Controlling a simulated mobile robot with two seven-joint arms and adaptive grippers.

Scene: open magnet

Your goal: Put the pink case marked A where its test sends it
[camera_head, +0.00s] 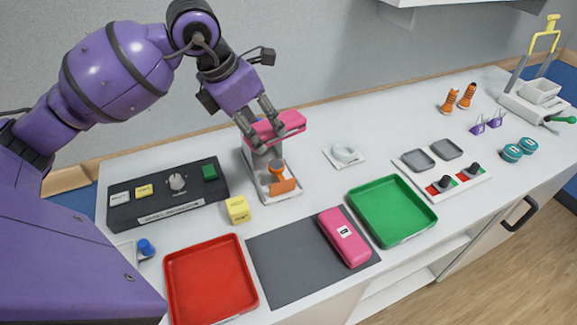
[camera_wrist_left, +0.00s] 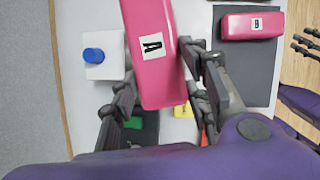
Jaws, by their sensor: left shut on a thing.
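The pink case marked A (camera_wrist_left: 165,75) is held between the fingers of my left gripper (camera_wrist_left: 160,85); its label faces the left wrist camera. In the head view the left gripper (camera_head: 260,128) holds this case (camera_head: 288,122) raised over a white stand (camera_head: 290,190) with an orange part. I cannot tell whether the case touches the stand. A second pink case, marked B (camera_head: 335,225), lies on the grey mat (camera_head: 285,265). A red tray (camera_head: 205,285) and a green tray (camera_head: 390,215) flank the mat, both empty. Dark fingers, seemingly my right gripper (camera_wrist_left: 306,45), show at the left wrist view's right edge.
A black control box (camera_head: 165,205) with a knob and a yellow block (camera_head: 237,209) stand left of the stand. A white piece with a ring (camera_head: 344,155) and a panel with grey dishes (camera_head: 440,175) are to the right. A shelf overhangs the back.

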